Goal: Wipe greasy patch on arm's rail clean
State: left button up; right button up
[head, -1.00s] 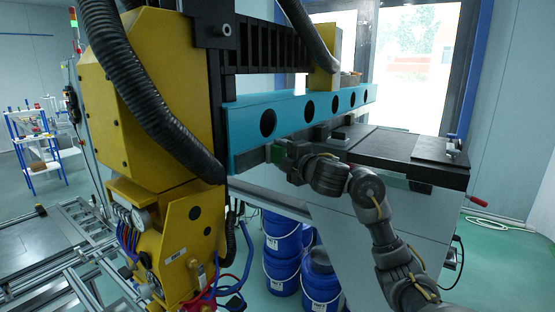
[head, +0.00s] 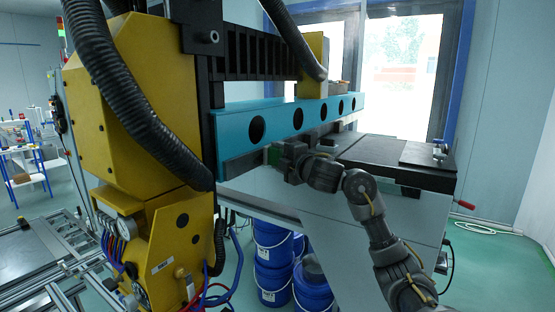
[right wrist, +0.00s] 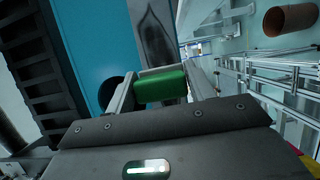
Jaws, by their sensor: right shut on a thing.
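The arm's teal beam (head: 232,130), with a row of round holes, runs across the middle of the head view. A grey rail (head: 240,165) lies along its lower side. In the right wrist view the pale rail beside the teal face carries a dark smeared patch (right wrist: 154,38). My right gripper (head: 277,155) is at the rail, shut on a green sponge (right wrist: 160,87). The sponge sits just below the dark patch in the wrist view; I cannot tell whether it touches the rail. My left gripper is not in view.
A yellow machine body (head: 135,100) with a thick black hose (head: 110,75) stands at the left. A dark-topped bench (head: 390,155) lies behind my right arm. Blue buckets (head: 272,262) stand below the beam. Red and blue cables hang at the lower left.

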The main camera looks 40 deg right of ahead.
jog(key=shift+w+d, duration=0.25)
jog(key=shift+d, duration=0.45)
jog(key=shift+w+d, duration=0.2)
jog(key=shift+d, duration=0.5)
jog(key=shift+w+d+b, duration=0.15)
jog(key=shift+w+d, duration=0.1)
jog(key=shift+d, duration=0.55)
jog(key=shift+w+d+b, duration=0.15)
jog(key=shift+w+d, duration=0.05)
jog(key=shift+d, duration=0.6)
jog(key=shift+d, duration=0.1)
jog(key=d, duration=0.1)
jog(key=w+d, duration=0.1)
jog(key=d, duration=0.1)
jog(key=shift+a, duration=0.1)
jog(key=shift+s+a+f, duration=0.1)
jog(key=shift+s+a, duration=0.15)
jog(key=shift+a, duration=0.55)
jog(key=shift+s+a, duration=0.2)
jog(key=shift+a, duration=0.55)
